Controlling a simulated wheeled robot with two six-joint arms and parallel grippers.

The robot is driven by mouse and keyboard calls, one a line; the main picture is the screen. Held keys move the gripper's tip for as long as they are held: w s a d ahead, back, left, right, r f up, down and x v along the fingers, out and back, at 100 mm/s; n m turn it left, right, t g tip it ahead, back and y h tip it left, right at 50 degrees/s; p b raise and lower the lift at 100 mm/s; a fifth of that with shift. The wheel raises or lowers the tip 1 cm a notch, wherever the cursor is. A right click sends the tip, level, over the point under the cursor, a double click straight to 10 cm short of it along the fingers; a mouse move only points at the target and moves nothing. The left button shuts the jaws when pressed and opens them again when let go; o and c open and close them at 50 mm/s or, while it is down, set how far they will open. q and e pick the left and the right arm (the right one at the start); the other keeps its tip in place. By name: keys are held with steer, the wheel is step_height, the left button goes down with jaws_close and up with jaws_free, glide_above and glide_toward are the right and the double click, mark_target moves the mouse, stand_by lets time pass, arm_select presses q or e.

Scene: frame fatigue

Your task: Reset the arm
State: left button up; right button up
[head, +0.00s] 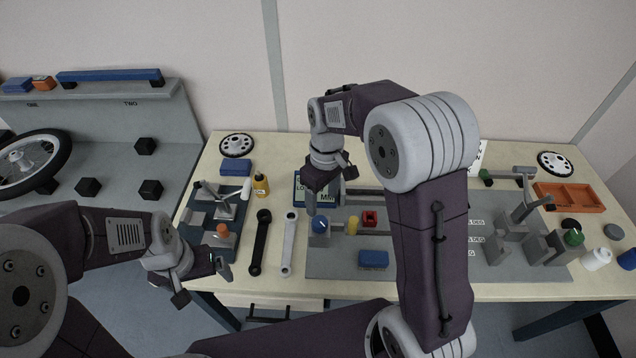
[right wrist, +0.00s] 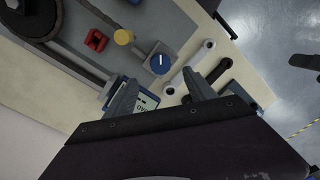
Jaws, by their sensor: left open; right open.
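My right gripper (head: 326,196) is open and empty above the table, over the left edge of the grey mat. In the right wrist view its two fingers (right wrist: 163,100) stand apart, with a small display device (right wrist: 146,98) partly hidden behind one finger. My left gripper (head: 203,282) is open and empty, low at the table's front left edge. My right arm rises across the middle of the head view and hides part of the mat and table behind it.
The table (head: 400,290) holds a grey mat (head: 340,262) with a blue knob (head: 320,225), a red block (head: 370,218) and a blue block (head: 373,259). Black (head: 260,243) and light (head: 289,243) crank arms lie left of it. An orange tray (head: 568,197) and bottles (head: 596,259) stand at right.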

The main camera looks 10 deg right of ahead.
steer(key=s+d+f+m, duration=0.2)
steer(key=s+m, duration=0.1)
steer(key=s, duration=0.3)
steer(key=s+d+f+m+t, duration=0.1)
steer(key=s+d+f+m, duration=0.1)
steer(key=s, duration=0.4)
steer(key=shift+s+d+m+t, duration=0.3)
steer(key=shift+d+m, duration=0.35)
steer(key=shift+m, duration=0.55)
steer(key=shift+s, duration=0.15)
